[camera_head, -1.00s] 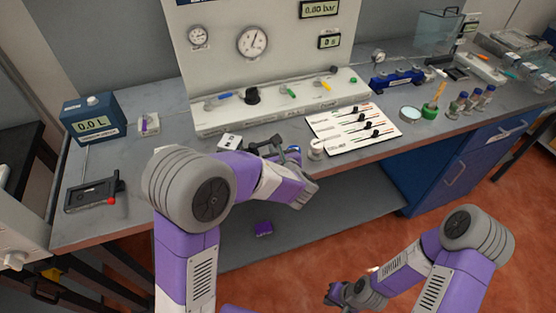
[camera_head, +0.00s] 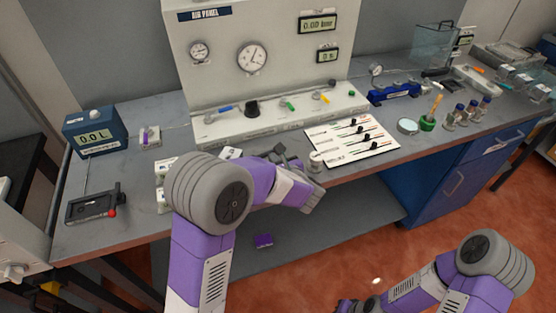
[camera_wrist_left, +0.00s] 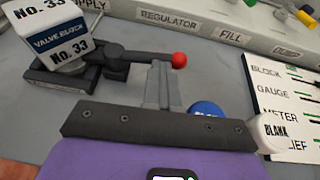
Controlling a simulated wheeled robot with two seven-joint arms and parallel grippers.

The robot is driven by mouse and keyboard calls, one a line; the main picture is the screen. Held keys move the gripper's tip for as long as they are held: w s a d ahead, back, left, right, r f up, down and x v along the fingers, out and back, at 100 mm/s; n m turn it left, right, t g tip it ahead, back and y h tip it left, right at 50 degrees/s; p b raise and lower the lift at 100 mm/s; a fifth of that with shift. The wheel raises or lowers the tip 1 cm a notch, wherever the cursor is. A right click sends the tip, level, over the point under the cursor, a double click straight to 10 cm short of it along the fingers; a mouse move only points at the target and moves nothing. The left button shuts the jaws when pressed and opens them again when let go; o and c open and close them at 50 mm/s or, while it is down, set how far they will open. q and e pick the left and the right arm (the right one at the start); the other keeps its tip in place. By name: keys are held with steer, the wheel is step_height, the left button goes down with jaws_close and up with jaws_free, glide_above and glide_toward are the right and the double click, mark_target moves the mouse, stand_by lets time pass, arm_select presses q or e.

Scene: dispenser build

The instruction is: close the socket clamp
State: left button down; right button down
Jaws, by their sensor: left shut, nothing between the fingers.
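In the left wrist view the black socket clamp (camera_wrist_left: 113,62) has a lever ending in a red ball (camera_wrist_left: 179,60). A white and blue valve block marked No. 33 (camera_wrist_left: 55,38) stands upright at the clamp's base. My left gripper (camera_wrist_left: 160,72) is shut and empty, its grey fingertips beside the lever, just left of the red ball; I cannot tell whether they touch.
A blue round part (camera_wrist_left: 205,109) and a white BLANK cap (camera_wrist_left: 270,131) lie close to my left gripper. The labelled card (camera_head: 352,137) is to the right. The air panel (camera_head: 262,60) rises behind. A black device with a red knob (camera_head: 95,205) is at far left.

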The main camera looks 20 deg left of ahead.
arm_select(q)
steer(key=shift+w+a+r, duration=0.1)
steer(key=shift+a+r, duration=0.05)
steer(key=shift+r, duration=0.05)
steer(key=shift+s+d+f, duration=0.15)
steer(key=shift+s+d, duration=0.05)
steer(key=shift+d, duration=0.1)
steer(key=shift+s+d+f+b, duration=0.2)
steer(key=shift+s+d+f, duration=0.05)
steer(key=shift+s+d, duration=0.3)
steer(key=shift+s+d+f+b, duration=0.2)
steer(key=shift+s+d, duration=0.3)
steer(key=shift+s, duration=0.05)
steer(key=p+v, duration=0.2)
steer(key=v, duration=0.8)
steer(key=shift+s, duration=0.3)
